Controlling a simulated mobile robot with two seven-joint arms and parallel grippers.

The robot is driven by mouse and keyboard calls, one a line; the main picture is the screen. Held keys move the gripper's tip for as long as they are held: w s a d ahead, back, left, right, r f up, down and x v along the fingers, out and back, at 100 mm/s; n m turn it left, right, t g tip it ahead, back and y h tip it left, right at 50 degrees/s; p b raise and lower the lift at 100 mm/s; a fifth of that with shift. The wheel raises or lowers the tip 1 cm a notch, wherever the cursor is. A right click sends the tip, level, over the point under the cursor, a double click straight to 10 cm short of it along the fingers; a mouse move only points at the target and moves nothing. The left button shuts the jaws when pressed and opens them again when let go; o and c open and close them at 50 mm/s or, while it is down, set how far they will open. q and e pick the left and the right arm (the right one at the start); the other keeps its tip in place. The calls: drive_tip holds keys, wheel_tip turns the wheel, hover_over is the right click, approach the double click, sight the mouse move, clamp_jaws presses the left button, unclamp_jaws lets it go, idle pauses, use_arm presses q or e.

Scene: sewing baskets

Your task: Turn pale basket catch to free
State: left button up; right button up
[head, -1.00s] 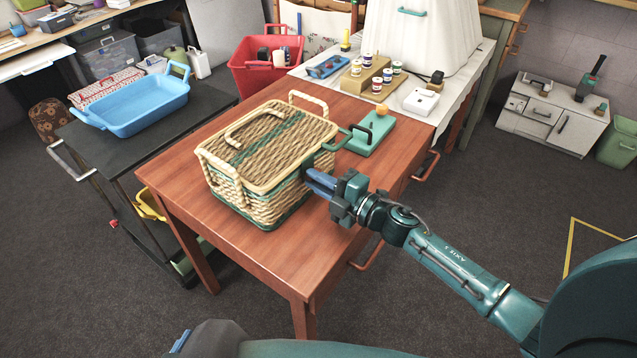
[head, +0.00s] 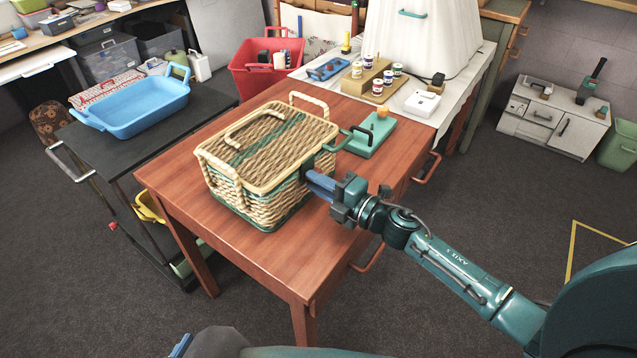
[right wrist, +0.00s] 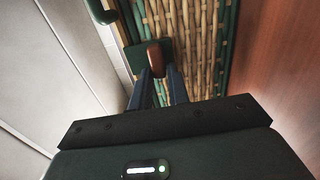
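The pale wicker basket (head: 268,150) with green bands sits closed on the wooden table in the head view; its weave (right wrist: 196,40) fills the top middle of the right wrist view. Its catch has a red-brown tab (right wrist: 155,57) on a dark green plate (right wrist: 137,60). In the head view the catch is largely hidden by my right gripper (head: 318,183). My right gripper's blue fingers reach the basket's side, one on each side of the tab, and look shut on it. A blue sliver at the bottom edge looks like part of my left gripper (head: 180,344), mostly out of frame.
A dark green handle (head: 347,138) sticks out near the basket's right end, by a green block (head: 372,138). Paint jars on a stand (head: 374,82) are farther back. A blue tub (head: 137,108) is on the black cart at left. The table's front right is bare.

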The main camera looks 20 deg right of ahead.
drive_tip(key=o, duration=0.4)
drive_tip(key=b+v, duration=0.1)
drive_tip(key=v, duration=1.2)
drive_tip(key=shift+s, duration=0.1)
